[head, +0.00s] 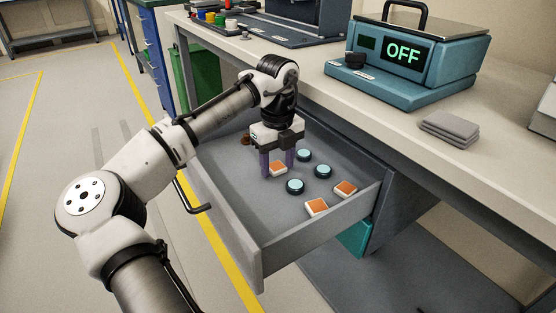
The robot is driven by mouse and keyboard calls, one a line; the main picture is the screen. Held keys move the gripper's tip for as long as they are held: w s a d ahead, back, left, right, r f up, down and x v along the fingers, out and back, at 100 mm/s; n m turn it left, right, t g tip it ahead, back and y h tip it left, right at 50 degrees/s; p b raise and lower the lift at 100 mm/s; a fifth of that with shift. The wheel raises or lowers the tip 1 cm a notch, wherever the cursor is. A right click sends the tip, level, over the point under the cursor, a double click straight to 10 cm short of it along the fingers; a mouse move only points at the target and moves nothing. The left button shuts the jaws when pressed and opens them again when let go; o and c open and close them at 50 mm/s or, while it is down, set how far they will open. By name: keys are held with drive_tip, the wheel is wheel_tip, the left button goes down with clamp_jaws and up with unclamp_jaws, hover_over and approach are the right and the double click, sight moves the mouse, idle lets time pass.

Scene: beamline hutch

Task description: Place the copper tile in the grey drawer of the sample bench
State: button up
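The grey drawer (262,243) of the sample bench is pulled out. My gripper (277,164) points down inside it, its two purple-grey fingers apart and their tips low, near the drawer floor. A copper-topped tile with pale edges (278,168) shows flat in the gap between the fingers. I cannot tell whether the fingers press on it or stand clear. Two similar tiles lie in the drawer towards the front right, one nearer (316,206) and one by the right wall (345,188).
Several dark round pots with pale blue tops, one nearest me (295,186), lie close to the gripper. A small brown object (246,139) is at the drawer's back left. The benchtop holds a teal device reading OFF (420,60) and stacked grey cloths (449,127). The drawer's front left is clear.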

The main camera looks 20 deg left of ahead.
sight(278, 167)
drive_tip(key=shift+o, duration=0.4)
drive_tip(key=shift+r, duration=0.1)
wheel_tip(278, 167, up, 12)
drive_tip(key=p, duration=0.3)
idle(1.2)
